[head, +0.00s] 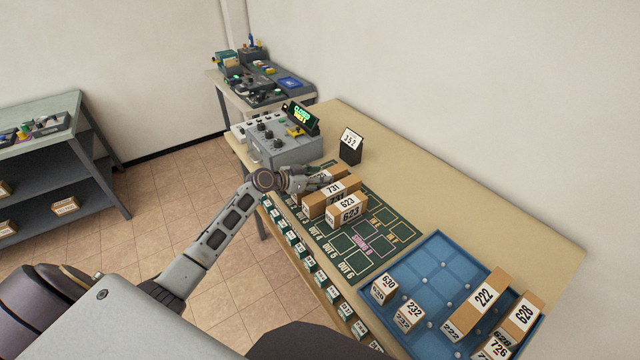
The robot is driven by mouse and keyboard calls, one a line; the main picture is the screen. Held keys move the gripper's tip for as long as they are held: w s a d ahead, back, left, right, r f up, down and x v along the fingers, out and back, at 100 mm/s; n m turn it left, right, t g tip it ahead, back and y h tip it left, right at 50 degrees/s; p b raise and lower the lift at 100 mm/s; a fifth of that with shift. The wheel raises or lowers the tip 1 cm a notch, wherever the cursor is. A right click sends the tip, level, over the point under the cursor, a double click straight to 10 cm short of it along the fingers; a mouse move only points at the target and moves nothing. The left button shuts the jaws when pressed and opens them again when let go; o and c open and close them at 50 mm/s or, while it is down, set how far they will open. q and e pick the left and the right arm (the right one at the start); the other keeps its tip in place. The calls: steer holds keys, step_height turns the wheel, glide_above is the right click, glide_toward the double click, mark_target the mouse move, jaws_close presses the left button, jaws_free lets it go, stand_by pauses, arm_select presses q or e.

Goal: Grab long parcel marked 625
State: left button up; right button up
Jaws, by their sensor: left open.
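My left gripper (318,182) is open, beside the far end of a group of brown parcels on the dark green mat (380,222). I cannot tell whether its fingers touch a parcel. In that group I read 731 on one parcel (333,189) and 623 on the nearer one (348,212). More of the group is partly hidden behind the gripper. No label that I can read says 625. My right gripper is not in view.
A blue tray (432,248) holds several parcels, including 222 (485,296) and 628 (523,314). A grey control box (283,145) and a black 357 sign (350,148) stand beyond the mat. The table's back strip (470,185) is clear.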

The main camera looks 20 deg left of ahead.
arm_select(q)
steer(key=c, duration=1.1)
steer(key=shift+r, duration=0.1)
steer(key=shift+r, duration=5)
